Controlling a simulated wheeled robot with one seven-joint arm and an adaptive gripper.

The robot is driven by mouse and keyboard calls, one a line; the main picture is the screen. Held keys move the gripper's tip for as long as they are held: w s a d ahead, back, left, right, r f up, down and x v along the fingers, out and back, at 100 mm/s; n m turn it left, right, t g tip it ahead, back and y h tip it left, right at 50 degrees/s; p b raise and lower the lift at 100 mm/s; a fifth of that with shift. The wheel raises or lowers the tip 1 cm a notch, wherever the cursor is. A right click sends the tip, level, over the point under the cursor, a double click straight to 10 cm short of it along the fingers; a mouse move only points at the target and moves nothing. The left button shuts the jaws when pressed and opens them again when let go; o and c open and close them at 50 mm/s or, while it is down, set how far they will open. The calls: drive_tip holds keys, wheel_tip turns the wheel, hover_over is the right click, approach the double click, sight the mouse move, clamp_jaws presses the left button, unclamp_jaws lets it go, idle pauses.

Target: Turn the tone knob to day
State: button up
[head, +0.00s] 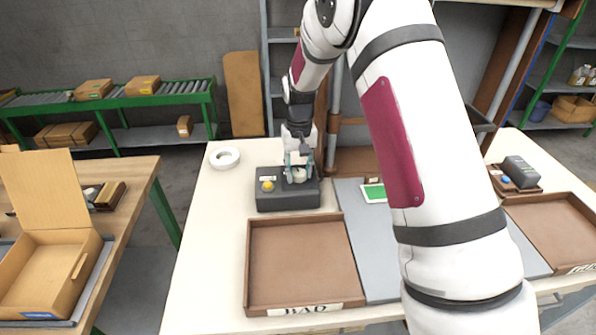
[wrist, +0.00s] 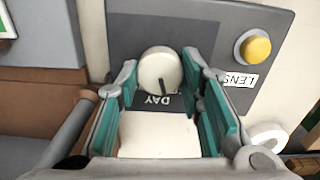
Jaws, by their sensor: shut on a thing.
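The tone knob (wrist: 158,66) is a round white knob on a dark grey control box (head: 287,201). In the head view the knob (head: 299,176) shows at the right part of the box top. My gripper (wrist: 160,75) is over the box, its teal-padded fingers shut on the knob from both sides. A dark pointer line on the knob points down in the wrist view, at the label DAY (wrist: 158,99), which appears upside down there. Part of the label area is cut off by the fingers and a pale panel between them.
A yellow button (wrist: 256,48) and a LENS label (wrist: 239,79) are on the same box. A white ring (head: 224,157) lies to its left. An empty brown tray (head: 249,270) is in front. A grey device (head: 520,171) stands at the right.

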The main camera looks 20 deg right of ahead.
sight(299, 172)
drive_tip(key=shift+m+b, duration=0.35)
drive_tip(key=shift+m, duration=1.25)
drive_tip(key=o, duration=1.2)
drive_tip(key=shift+c, duration=0.2)
drive_tip(key=shift+r, duration=0.1)
wheel_tip(299, 172, up, 12)
